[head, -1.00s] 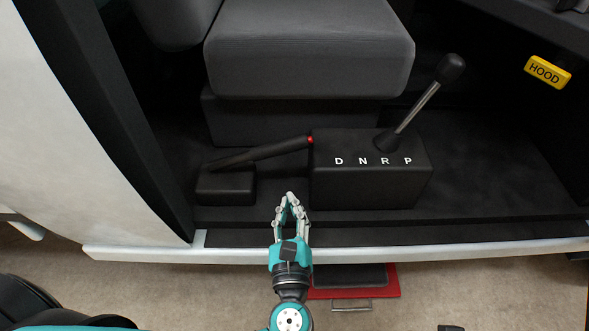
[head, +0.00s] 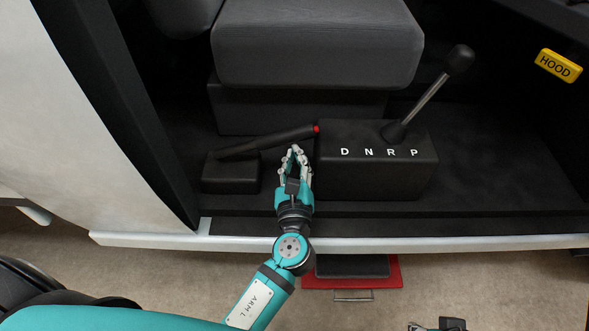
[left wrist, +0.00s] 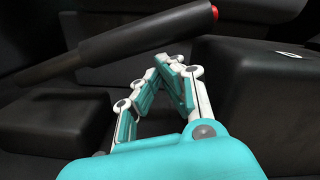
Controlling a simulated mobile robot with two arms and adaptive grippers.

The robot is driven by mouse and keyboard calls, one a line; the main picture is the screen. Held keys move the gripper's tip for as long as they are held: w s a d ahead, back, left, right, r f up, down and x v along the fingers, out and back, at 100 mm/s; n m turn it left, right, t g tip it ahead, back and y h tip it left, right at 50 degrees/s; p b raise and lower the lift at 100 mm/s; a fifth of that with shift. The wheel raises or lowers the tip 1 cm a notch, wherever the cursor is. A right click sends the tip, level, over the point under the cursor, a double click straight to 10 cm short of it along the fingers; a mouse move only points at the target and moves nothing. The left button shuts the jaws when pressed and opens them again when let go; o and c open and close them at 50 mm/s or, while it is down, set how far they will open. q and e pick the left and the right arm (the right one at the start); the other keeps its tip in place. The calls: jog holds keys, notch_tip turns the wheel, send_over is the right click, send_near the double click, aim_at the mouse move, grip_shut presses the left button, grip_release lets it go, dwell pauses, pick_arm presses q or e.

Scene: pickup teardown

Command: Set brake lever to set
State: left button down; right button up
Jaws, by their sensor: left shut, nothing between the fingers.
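The brake lever (head: 268,143) is a black handle with a red button at its right end. It rises slightly to the right from a black base block (head: 231,176) on the cab floor. My left gripper (head: 294,149) is shut and empty, with its fingertips just below the lever's grip near the red end in the head view. In the left wrist view the lever (left wrist: 145,40) crosses above my left gripper's fingertips (left wrist: 168,58); I cannot tell whether they touch.
A black shifter box (head: 375,170) marked D N R P stands right of my left gripper, with a knobbed stick (head: 430,100). The grey seat (head: 318,45) is behind. A yellow HOOD handle (head: 558,65) is at right. A red toolbox (head: 390,275) lies below the sill (head: 480,243).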

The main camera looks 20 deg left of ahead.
aim_at(285, 136)
pick_arm(q)
jog(key=shift+w+r, duration=0.1)
pick_arm(e)
jog(key=shift+r, duration=0.1)
dwell(0.3)
pick_arm(q)
jog(key=r+n+p, duration=0.1)
jog(key=r, duration=0.1)
jog(key=a+r+n+p, duration=0.1)
jog(key=r+p, duration=0.1)
jog(key=r+n+p, duration=0.2)
jog(key=shift+s+a+r, duration=0.2)
jog(key=shift+a+r, duration=0.1)
jog(key=shift+a, duration=0.1)
jog(key=shift+s+a+r+n+y+p, duration=0.15)
jog(key=shift+s+a+r+n+p, duration=0.05)
jog(key=shift+a+r+n+p, duration=0.65)
jog(key=shift+s+a+r+n+y+p, duration=0.2)
jog(key=shift+a+r+n+p, duration=0.45)
jog(key=shift+r+n+p, duration=0.4)
pick_arm(e)
jog(key=s+f, duration=0.2)
jog(key=f, duration=0.9)
jog(key=s+f+g, duration=0.1)
jog(key=s+f, duration=0.1)
jog(key=f, duration=1)
jog(key=shift+s+d+f+g, duration=0.2)
jog(key=shift+f+g, duration=0.1)
pick_arm(q)
jog(key=shift+r, duration=0.15)
